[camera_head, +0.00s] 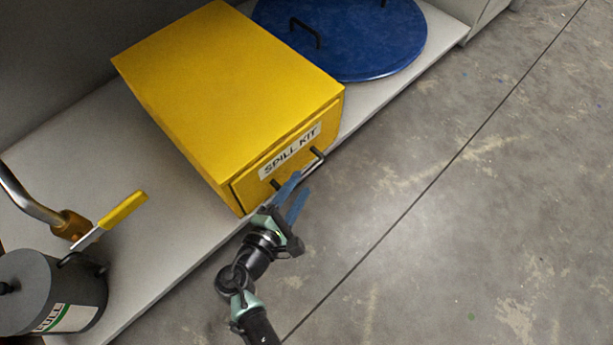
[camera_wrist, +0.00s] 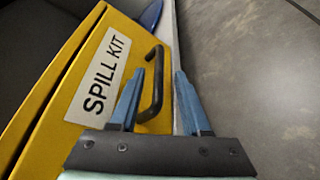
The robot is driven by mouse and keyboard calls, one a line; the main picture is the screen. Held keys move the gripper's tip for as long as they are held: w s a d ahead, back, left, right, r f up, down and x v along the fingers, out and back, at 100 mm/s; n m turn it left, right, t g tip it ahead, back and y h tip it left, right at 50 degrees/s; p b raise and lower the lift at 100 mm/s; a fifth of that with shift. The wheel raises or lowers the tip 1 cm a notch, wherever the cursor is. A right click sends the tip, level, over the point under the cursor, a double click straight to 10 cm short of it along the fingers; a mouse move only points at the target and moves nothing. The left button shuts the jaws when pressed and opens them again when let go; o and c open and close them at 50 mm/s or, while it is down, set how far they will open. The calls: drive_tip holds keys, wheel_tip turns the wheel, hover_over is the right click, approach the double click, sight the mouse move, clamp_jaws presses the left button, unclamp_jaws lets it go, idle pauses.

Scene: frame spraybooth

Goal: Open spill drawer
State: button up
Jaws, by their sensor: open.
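The spill drawer is the front of a yellow box (camera_head: 225,85) on a grey shelf; its label reads SPILL KIT. The drawer front (camera_wrist: 62,130) looks shut. Its black bar handle (camera_head: 316,162) sits below the label; it also shows in the wrist view (camera_wrist: 155,85). My gripper (camera_head: 294,197) is in front of the drawer at the handle, with blue fingers apart and nothing held. In the wrist view the fingers (camera_wrist: 158,100) are open; the left finger overlaps the handle's near part. I cannot tell whether it touches.
A blue round lid (camera_head: 360,40) with a black handle lies behind the box on the shelf (camera_head: 170,235). A dark grey canister (camera_head: 45,290) and a pipe valve with a yellow lever (camera_head: 122,210) are at left. The concrete floor (camera_head: 460,220) at right is clear.

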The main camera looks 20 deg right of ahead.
sight(303, 180)
drive_tip(key=shift+b+x, duration=0.95)
drive_tip(key=shift+x, duration=1.45)
drive_tip(key=shift+a, duration=0.1)
clamp_jaws()
